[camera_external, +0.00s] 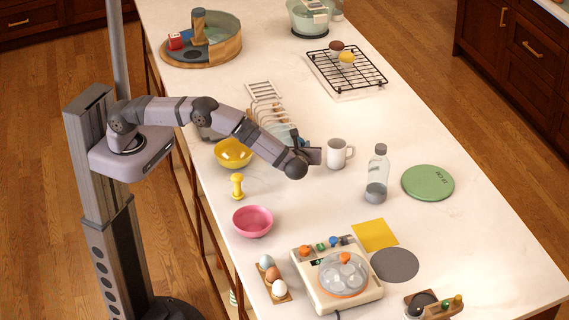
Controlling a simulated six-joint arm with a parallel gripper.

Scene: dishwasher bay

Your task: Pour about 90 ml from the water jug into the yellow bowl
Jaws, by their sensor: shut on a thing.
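The yellow bowl (233,153) sits upright on the counter, left of my gripper and partly behind my arm. A white mug-like jug (337,155) with a handle on its right side stands upright just right of my gripper; its contents cannot be made out. My gripper (319,156) is at the jug's left side and appears shut on it, though its fingertips are hard to make out. A clear bottle (377,176) with a greyish lower part stands upright right of the jug.
A wire dish rack (264,96) stands behind my arm. A yellow pepper-mill-shaped item (237,187) and a pink bowl (252,221) are in front of the yellow bowl. A green disc (428,182) lies at right. A toy-like appliance (337,278) stands at the front.

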